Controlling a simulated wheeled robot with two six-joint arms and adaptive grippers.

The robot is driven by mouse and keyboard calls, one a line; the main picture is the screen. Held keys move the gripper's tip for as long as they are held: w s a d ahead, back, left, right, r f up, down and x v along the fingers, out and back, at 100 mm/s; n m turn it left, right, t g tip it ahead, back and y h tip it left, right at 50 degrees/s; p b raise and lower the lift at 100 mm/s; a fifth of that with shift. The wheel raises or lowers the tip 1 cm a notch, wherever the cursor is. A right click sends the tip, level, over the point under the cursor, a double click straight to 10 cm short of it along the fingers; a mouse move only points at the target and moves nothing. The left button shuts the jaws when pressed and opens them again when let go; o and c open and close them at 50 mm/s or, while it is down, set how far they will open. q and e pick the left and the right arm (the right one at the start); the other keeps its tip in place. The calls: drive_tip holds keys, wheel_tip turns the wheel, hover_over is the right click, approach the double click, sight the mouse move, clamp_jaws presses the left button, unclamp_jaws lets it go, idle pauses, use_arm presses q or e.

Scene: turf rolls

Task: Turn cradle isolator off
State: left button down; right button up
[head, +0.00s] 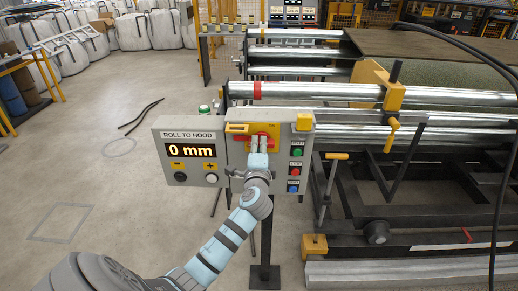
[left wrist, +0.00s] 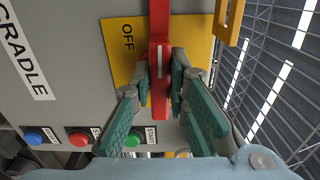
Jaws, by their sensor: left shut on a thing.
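The cradle isolator's red handle (left wrist: 160,108) sits on a yellow plate (left wrist: 120,62) marked OFF in the left wrist view. The handle lies across the panel, roughly level, with a white line along it. My left gripper (left wrist: 160,75) is shut on the handle, with a finger on each side. In the head view my left gripper (head: 258,143) reaches the grey control box (head: 238,155) from the front and covers part of the handle. A CRADLE label (left wrist: 22,48) is on the panel. My right gripper is not in view.
A display (head: 192,150) reading 0 mm is left of the isolator. Green, red and blue buttons (head: 295,170) are on its right. A yellow shackle-like part (left wrist: 233,18) is close beside the plate. Metal rollers (head: 320,92) stand behind; open floor (head: 90,170) lies left.

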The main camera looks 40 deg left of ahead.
use_arm(q)
drive_tip(key=shift+f+n, duration=0.15)
drive_tip(key=shift+n, duration=0.15)
drive_tip(key=c, duration=1.6)
unclamp_jaws()
drive_tip(key=shift+o, duration=0.2)
drive_tip(key=v, duration=1.2)
